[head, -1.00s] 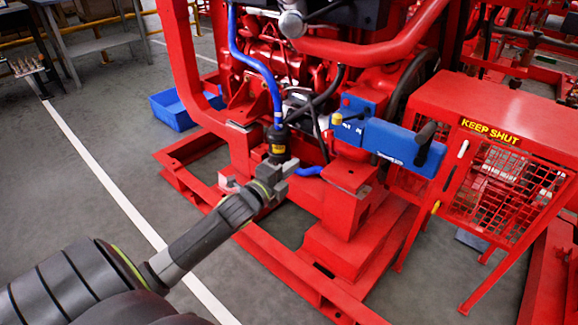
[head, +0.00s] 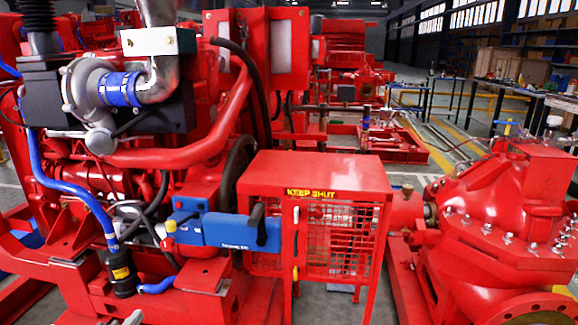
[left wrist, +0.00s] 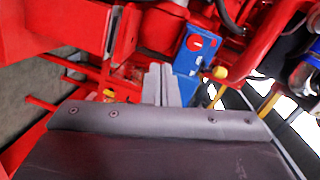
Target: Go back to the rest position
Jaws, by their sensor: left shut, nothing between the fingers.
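My left gripper (head: 133,317) shows only as a small grey tip at the bottom edge of the head view. It is just below and right of the black filter canister (head: 122,275) on the blue hose (head: 75,195); I cannot tell whether they touch. In the left wrist view the two grey fingers (left wrist: 161,84) are together, with nothing held between them. A blue box with a red round mark (left wrist: 193,48) is just beyond them. My right gripper is in neither view.
The red engine frame fills the left. A blue box with a black handle (head: 225,230) and the red KEEP SHUT guard (head: 320,180) stand right of the canister. A red pump (head: 500,225) is at far right. An aisle with benches (head: 530,95) lies behind.

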